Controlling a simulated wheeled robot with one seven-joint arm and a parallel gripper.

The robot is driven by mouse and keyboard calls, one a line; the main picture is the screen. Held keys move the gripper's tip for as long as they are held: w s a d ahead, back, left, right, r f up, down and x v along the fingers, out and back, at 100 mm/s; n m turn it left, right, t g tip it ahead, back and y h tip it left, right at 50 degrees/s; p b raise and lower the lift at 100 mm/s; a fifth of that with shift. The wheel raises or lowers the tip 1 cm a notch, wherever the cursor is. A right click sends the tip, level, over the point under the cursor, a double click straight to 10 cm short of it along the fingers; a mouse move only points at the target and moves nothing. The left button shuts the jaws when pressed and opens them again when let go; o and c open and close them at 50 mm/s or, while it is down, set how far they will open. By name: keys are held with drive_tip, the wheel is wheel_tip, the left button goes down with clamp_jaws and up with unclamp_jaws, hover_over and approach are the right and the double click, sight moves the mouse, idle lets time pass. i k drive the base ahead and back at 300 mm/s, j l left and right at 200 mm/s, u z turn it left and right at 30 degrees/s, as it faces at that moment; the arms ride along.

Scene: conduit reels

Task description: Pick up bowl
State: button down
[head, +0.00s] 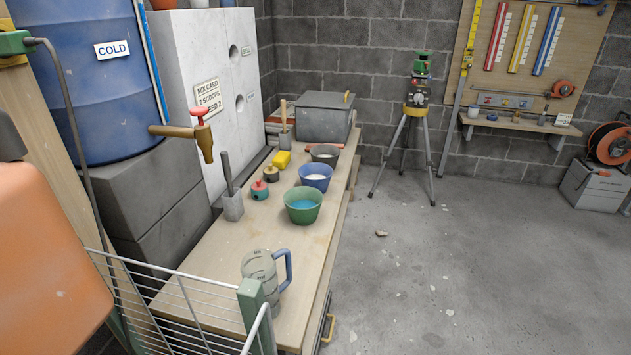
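Three bowls stand in a row on the wooden bench (215,285) in the head view. The nearest is a green bowl (303,214) with something blue inside. Behind it is a blue bowl (316,184) with pale contents. The farthest is a dark grey bowl (325,160), also with something pale inside. All three are upright. The task does not say which bowl is meant. My gripper does not show in this view.
A clear measuring jug (262,275) stands at the bench's near end, behind a white wire rack (185,305). The floor (440,270) to the right is mostly clear.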

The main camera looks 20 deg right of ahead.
sight(318, 175)
drive_tip(key=i+l, duration=0.95)
drive_tip(key=i+u, duration=0.1)
drive_tip(key=u, duration=3.6)
drive_tip(key=z, duration=1.1)
